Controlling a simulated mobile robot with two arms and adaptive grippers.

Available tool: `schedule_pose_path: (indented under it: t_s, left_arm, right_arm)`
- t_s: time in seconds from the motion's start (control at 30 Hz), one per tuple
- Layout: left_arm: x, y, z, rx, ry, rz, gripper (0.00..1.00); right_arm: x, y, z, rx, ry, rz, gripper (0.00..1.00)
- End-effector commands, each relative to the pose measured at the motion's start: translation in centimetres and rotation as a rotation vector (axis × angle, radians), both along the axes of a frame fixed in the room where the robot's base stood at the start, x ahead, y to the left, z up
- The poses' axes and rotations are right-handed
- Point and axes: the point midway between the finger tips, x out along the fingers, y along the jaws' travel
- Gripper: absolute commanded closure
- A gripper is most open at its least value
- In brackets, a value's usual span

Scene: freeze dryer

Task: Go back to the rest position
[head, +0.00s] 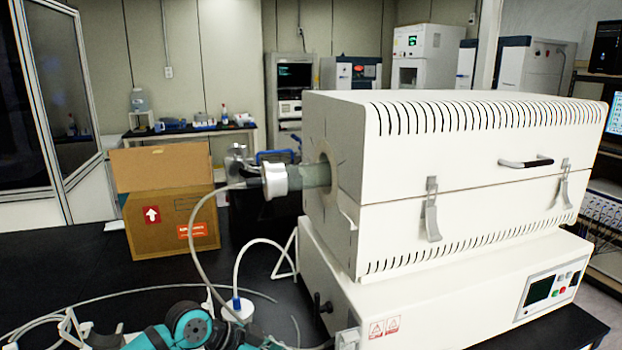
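The task names no object besides my own arms. Part of one of my arms, with teal and dark grey joints, shows at the bottom edge in the head view, left of centre. The picture's lower edge cuts it off, and I cannot tell which arm it is. I can make out no gripper fingertips in this view. Whether either gripper holds anything is hidden.
A large white tube furnace (455,215) fills the right side of the black table (60,265). A white-capped tube end (275,181) sticks out to its left, with a hose attached. An open cardboard box (170,225) stands behind left. Loose hoses cross the front.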

Motion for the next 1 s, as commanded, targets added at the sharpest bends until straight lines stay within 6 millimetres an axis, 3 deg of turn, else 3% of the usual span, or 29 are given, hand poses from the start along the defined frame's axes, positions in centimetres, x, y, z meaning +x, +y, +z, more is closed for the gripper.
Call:
schedule_pose_path:
  t_s: [0.37,0.63,0.77,1.0]
  left_arm:
    - [-4.9,-2.3,-3.6,0.016,0.037,0.012,0.6]
    - [-10.7,-3.1,-6.9,0.033,0.084,0.133,0.6]
    - [-14.6,-1.4,-8.7,0.059,0.132,0.309,0.6]
    - [-20.1,5.0,-10.7,0.16,0.222,0.659,0.6]
  right_arm:
    - [-0.2,0.0,-0.1,-0.001,0.006,0.0,1.0]
    - [-1.0,-0.1,-0.1,-0.003,0.02,0.0,1.0]
    - [-1.1,-0.1,-0.1,-0.003,0.02,0.0,1.0]
    - [-0.9,-0.1,-0.1,-0.003,0.017,0.0,1.0]
